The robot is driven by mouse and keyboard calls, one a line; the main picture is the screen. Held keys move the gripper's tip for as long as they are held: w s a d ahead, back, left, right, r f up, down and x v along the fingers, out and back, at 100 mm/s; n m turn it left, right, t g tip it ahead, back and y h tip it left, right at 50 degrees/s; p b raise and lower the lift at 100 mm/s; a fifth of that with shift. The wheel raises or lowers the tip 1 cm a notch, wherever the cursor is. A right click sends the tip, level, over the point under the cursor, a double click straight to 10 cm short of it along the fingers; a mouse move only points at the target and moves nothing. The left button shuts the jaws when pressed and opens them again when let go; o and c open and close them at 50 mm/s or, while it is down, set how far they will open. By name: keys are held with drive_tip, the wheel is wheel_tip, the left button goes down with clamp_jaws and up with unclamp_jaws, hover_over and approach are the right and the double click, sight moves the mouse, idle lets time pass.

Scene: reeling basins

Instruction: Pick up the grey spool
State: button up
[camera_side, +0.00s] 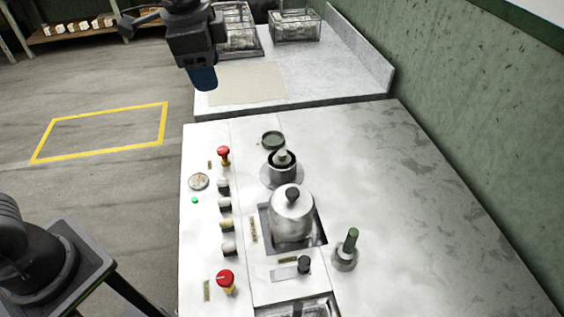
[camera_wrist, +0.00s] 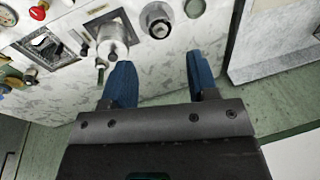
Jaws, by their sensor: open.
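I cannot tell for sure which thing is the grey spool. A small grey knobbed piece (camera_side: 282,158) sits in a dark round ring on the console. It also seems to show in the wrist view (camera_wrist: 159,28), beyond the fingers.
A metal pot with a dark knob (camera_side: 292,217) stands in a square recess. The console's right side is clear.

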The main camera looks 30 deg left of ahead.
drive_tip(key=w+d+f+m+g, duration=0.1)
drive_tip(key=w+d+f+m, duration=0.25)
drive_tip(key=w, duration=0.25)
drive_tip(key=m+g+y, duration=0.1)
drive_tip(key=m, duration=0.4)
approach(282, 153)
drive_tip(key=shift+n, duration=0.25)
drive_tip(key=f, duration=0.6)
drive_tip(key=a+f, duration=0.1)
drive_tip(key=f, duration=0.2)
drive_tip(key=shift+w+a+f, duration=0.1)
drive_tip(key=shift+w+f, duration=0.05)
drive_tip(key=shift+w, duration=0.05)
clamp_jaws()
